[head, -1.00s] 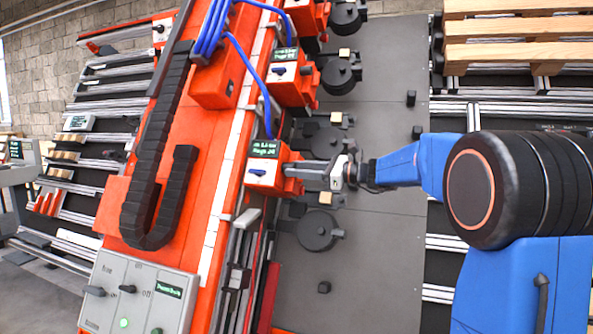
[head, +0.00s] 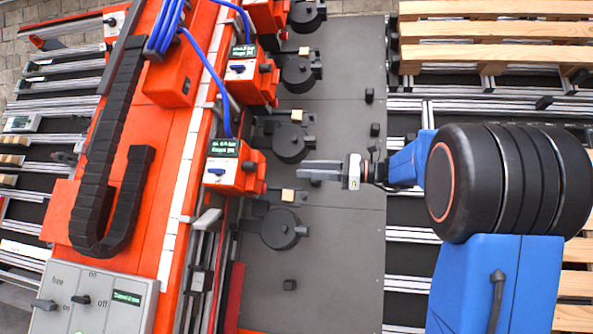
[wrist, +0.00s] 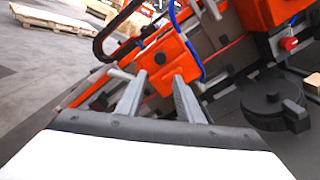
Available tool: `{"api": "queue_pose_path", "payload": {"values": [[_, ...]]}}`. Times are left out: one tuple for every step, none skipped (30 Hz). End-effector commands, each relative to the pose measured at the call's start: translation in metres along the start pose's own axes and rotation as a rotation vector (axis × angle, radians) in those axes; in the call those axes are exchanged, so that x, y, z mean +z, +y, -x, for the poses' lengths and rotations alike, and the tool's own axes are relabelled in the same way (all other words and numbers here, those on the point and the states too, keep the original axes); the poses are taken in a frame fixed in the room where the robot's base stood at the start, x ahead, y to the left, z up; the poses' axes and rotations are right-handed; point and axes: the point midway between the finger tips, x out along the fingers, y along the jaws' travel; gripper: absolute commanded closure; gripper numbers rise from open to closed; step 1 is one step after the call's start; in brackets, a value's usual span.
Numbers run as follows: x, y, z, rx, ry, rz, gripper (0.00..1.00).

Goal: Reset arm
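My gripper (head: 318,171) is above the dark grey plate (head: 330,235), to the right of an orange station box (head: 236,170) with a small display and a blue knob. In the head view a gap shows between its fingers and the box. In the wrist view its two grey fingers (wrist: 158,100) stand apart with nothing between them. An orange block and the gantry lie beyond them. My blue arm reaches in from the right.
A grey control panel (head: 93,300) with switches is at the lower left. Black round clamps (head: 290,143) with small wooden blocks line the plate. Wooden pallets (head: 480,30) lie on rollers at the upper right. Blue hoses (head: 222,80) hang along the orange gantry.

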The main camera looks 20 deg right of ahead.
Motion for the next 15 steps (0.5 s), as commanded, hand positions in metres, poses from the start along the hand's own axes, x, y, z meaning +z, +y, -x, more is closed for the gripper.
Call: {"api": "queue_pose_path", "payload": {"values": [[-0.0001,-0.0003,0.0041,-0.001,0.001,0.0,0.67],[-0.0002,-0.0002,0.0059,-0.001,0.001,0.0,0.67],[-0.0001,-0.0002,0.0078,-0.001,0.001,0.0,0.67],[-0.0001,0.0,0.0089,-0.001,0.001,0.0,0.67],[-0.0001,0.0001,0.0096,0.0,0.001,0.0,0.67],[-0.0001,0.0002,0.0103,0.0,0.001,0.0,0.67],[-0.0001,0.0002,0.0105,0.0,0.0,0.0,0.67],[-0.0001,0.0002,0.0106,0.0,0.0,0.0,0.67],[-0.0001,0.0003,0.0106,0.0,0.0,0.0,0.67],[-0.0001,0.0003,0.0105,0.001,0.0,0.0,0.67],[-0.0001,0.0003,0.0105,0.001,0.0,0.0,0.67],[-0.0001,0.0002,0.0104,0.0,0.0,0.0,0.67],[-0.0001,0.0002,0.0104,0.0,0.0,0.0,0.67],[-0.0001,0.0002,0.0104,0.0,0.0,0.0,0.67],[-0.0001,0.0002,0.0103,0.0,0.0,0.0,0.67]]}}
